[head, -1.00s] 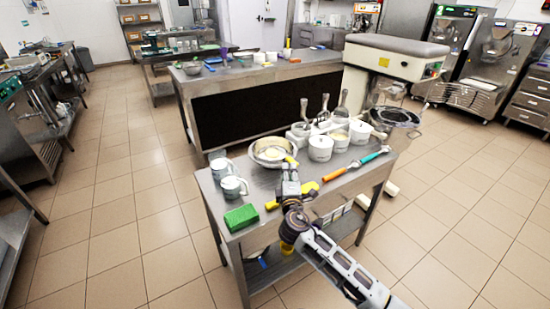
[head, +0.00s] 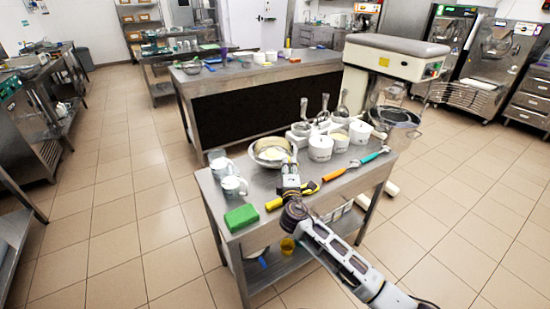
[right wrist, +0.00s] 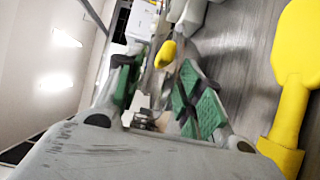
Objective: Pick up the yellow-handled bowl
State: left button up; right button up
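The metal bowl (head: 257,152) stands near the back edge of the steel table, with pale contents inside. My right gripper (head: 290,165) is at the bowl's front right side, fingers pointing toward it, and covers most of the handle in the head view. In the right wrist view, the yellow handle end (right wrist: 165,53) shows beyond and between the green-padded fingers (right wrist: 158,88). The fingers are apart, with nothing visibly clamped between them. My left gripper is not in view.
White tubs (head: 320,148) stand behind. Mugs (head: 233,187) and a green sponge (head: 241,217) are at the left.

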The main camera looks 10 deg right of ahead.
jog(key=shift+w+d, duration=0.15)
jog(key=shift+w, duration=0.55)
jog(key=shift+w+d, duration=0.15)
jog(key=shift+w, duration=0.5)
jog(key=shift+f, duration=0.1)
grip_shut()
